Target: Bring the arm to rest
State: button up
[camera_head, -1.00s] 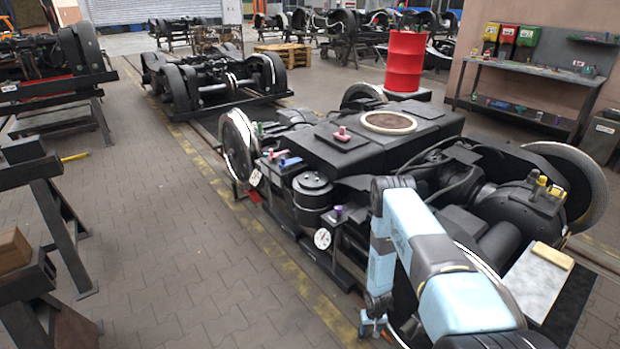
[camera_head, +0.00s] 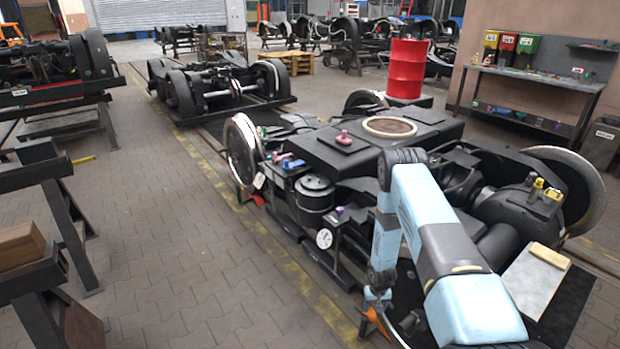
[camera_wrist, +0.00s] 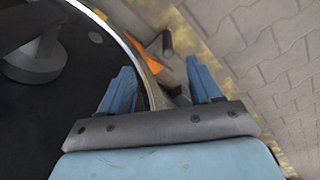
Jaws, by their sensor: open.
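My arm reaches down over the near side of the close bogie in the head view. My gripper (camera_head: 376,300) points down beside the bogie's near wheel, above the yellow floor line. In the wrist view my gripper (camera_wrist: 162,85) shows two blue fingers set apart, with nothing held between them. The wheel's rim (camera_wrist: 128,48) passes behind and between the fingers there. An orange object with dark parts (camera_wrist: 153,46) lies beyond the fingertips, by the rim. It also shows in the head view (camera_head: 376,322), just under my gripper. I cannot tell what it is.
The close bogie (camera_head: 420,135) fills the middle and right, with several small parts on it. A red drum (camera_head: 407,68) stands behind it. A workbench (camera_head: 530,78) is at the back right. Dark stands (camera_head: 62,215) are at the left. The paved floor (camera_head: 170,240) between is clear.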

jog(key=w+r+t, duration=0.1)
jog(key=w+r, duration=0.3)
jog(key=r, duration=1.6)
jog(key=w+r+t, duration=0.1)
jog(key=w+r, duration=0.2)
jog(key=r, duration=1.7)
jog(key=s+r+t, duration=0.1)
jog(key=s+r, duration=0.3)
jog(key=r, duration=0.6)
jog(key=s+r, duration=0.5)
jog(key=r, duration=0.6)
jog(key=s+r, duration=0.5)
jog(key=s, duration=0.5)
jog(key=s+a+r+t, duration=0.1)
jog(key=s+r, duration=0.5)
jog(key=s, duration=0.4)
jog(key=s+a+r+t, duration=0.1)
jog(key=s+r, duration=0.4)
jog(key=s, duration=0.5)
jog(key=shift+s+r, duration=0.35)
